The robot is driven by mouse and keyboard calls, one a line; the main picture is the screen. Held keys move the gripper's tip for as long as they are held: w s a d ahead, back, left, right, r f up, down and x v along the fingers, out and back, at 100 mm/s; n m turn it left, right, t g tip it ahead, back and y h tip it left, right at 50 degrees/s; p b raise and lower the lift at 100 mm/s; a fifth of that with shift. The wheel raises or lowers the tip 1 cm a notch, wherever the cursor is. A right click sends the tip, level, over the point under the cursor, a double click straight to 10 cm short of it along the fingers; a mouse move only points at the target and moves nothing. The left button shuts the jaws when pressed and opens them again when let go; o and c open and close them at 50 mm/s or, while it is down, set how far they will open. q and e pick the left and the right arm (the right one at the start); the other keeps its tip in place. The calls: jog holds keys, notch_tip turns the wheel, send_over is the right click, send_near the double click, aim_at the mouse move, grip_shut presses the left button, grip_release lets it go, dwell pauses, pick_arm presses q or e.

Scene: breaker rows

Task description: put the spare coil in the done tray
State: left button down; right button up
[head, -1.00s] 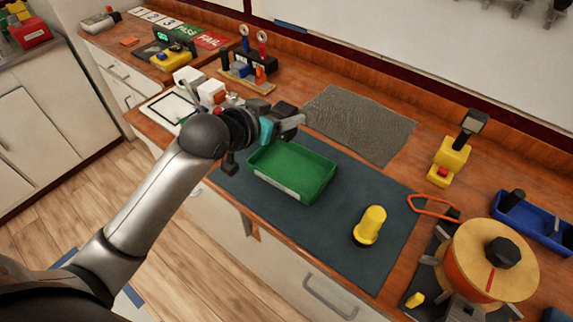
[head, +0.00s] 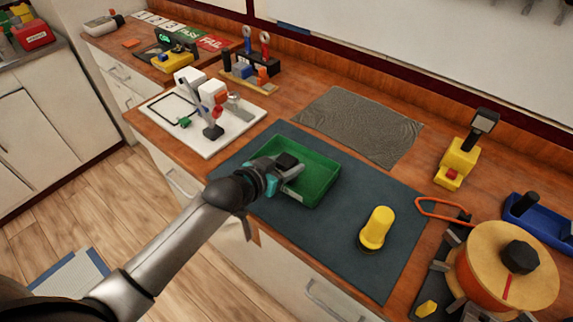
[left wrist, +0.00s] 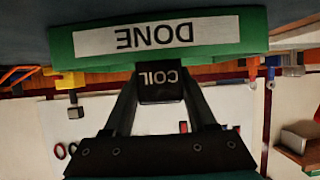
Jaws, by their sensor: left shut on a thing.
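The spare coil is a small black block with a white COIL label, seen upside down in the left wrist view (left wrist: 160,84). In the head view it is a dark block (head: 287,160) over the left part of the green done tray (head: 321,190). My left gripper (head: 282,172) is shut on it. The tray's DONE label shows upside down in the left wrist view (left wrist: 150,36), with the coil close to the tray's rim. I cannot tell whether the coil touches the tray. The visible tray floor looks empty. My right gripper is not in view.
The tray sits on a dark mat (head: 300,245). A large spool (head: 500,268), an orange loop (head: 443,209) and a blue tray (head: 545,220) lie further right. A white board with fixtures (head: 240,128) is behind left.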

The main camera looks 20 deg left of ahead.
pick_arm(q)
jog(key=shift+r, duration=0.1)
jog(key=shift+c, duration=1)
grip_release()
jog(key=shift+f, duration=0.2)
jog(key=shift+r, duration=0.1)
jog(key=shift+s+r, duration=0.1)
jog(key=p+v, duration=0.2)
jog(key=v, duration=1)
